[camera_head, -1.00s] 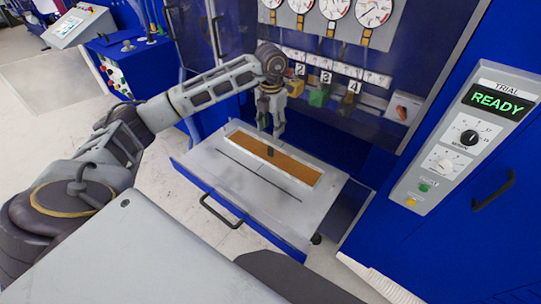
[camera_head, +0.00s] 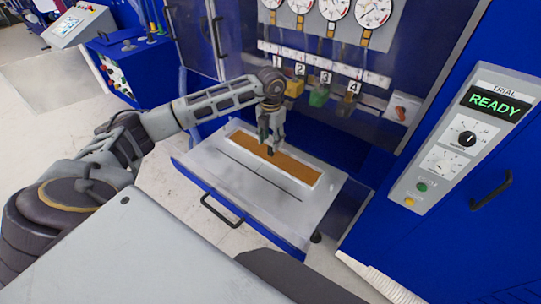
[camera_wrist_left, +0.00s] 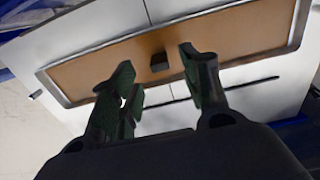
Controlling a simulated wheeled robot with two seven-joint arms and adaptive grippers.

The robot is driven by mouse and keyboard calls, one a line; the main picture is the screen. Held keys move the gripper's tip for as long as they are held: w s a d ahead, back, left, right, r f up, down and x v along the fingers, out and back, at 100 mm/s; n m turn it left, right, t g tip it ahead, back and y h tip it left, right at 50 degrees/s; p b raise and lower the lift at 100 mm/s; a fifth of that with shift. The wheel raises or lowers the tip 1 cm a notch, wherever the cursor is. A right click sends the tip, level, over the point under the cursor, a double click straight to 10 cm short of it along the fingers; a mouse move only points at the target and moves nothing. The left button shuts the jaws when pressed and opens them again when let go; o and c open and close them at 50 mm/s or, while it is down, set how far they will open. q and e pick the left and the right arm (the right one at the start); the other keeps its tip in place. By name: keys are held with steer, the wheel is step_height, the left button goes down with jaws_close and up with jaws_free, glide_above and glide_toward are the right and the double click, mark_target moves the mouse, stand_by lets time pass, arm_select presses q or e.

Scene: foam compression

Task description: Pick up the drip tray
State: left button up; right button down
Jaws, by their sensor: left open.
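The drip tray (camera_head: 298,171) is a long, shallow brown tray with a pale metal rim, set in the top of the pulled-out drawer. It fills the upper part of the left wrist view (camera_wrist_left: 235,38). A small dark block (camera_wrist_left: 159,62) stands near its middle, like a grip. My left gripper (camera_head: 271,149) is over the tray's middle, open and empty. In the left wrist view its two fingers are apart, with the dark block between and just beyond their tips. I cannot tell the exact height of the fingertips above the tray. My right gripper is not in view.
The light drawer top (camera_head: 220,183) has a dark slot and a front handle (camera_head: 218,212). Behind it are numbered stations with coloured blocks (camera_head: 319,96) below gauges. A blue cabinet with a READY panel (camera_head: 497,100) stands at the right. Floor is clear at the left.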

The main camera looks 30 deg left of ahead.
mark_target(271, 148)
arm_select(q)
steer(key=shift+f+p, duration=0.7)
steer(key=shift+f, duration=1.75)
jaws_close()
